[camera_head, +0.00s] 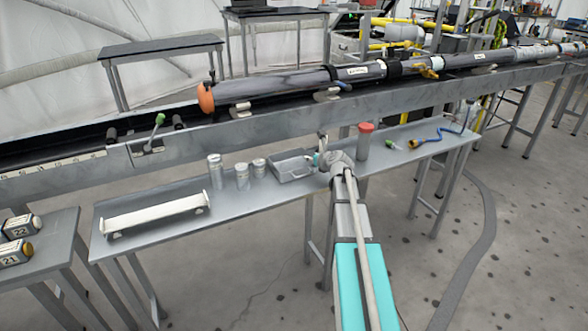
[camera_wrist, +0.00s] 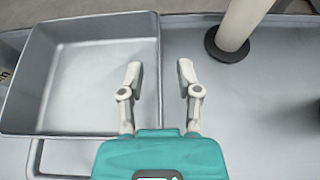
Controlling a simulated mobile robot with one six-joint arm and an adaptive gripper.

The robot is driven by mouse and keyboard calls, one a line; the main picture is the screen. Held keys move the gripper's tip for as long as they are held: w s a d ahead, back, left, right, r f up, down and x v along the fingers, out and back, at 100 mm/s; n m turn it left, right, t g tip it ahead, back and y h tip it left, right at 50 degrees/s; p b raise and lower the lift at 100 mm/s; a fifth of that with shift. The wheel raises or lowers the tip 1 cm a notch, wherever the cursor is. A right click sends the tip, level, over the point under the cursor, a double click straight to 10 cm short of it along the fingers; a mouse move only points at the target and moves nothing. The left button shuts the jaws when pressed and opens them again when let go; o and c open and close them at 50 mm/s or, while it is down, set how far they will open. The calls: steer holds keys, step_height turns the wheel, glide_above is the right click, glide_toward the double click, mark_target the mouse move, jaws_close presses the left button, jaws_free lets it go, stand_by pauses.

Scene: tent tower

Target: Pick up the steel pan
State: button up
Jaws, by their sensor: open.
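The steel pan (camera_head: 291,167) is a grey rectangular open box on the narrow metal table, near the middle of the head view. In the wrist view the pan (camera_wrist: 80,75) fills the left side, and it looks empty. My gripper (camera_wrist: 159,76) is open, with the pan's right wall between its two fingers as seen from above. The left finger shows over the pan's inside and the right one over the table. I cannot tell how high the fingertips are or whether they touch the wall. In the head view my gripper (camera_head: 318,160) is at the pan's right end, partly hidden by my arm.
Metal canisters (camera_head: 242,176) stand left of the pan, and a white rack (camera_head: 156,213) lies further left. A red-topped cylinder (camera_head: 364,142) stands close on the right. A blue cable (camera_head: 428,138) lies at the right end. A long rail (camera_head: 250,124) runs behind the table (camera_head: 290,196).

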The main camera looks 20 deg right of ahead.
stand_by(0.3)
jaws_close()
stand_by(0.3)
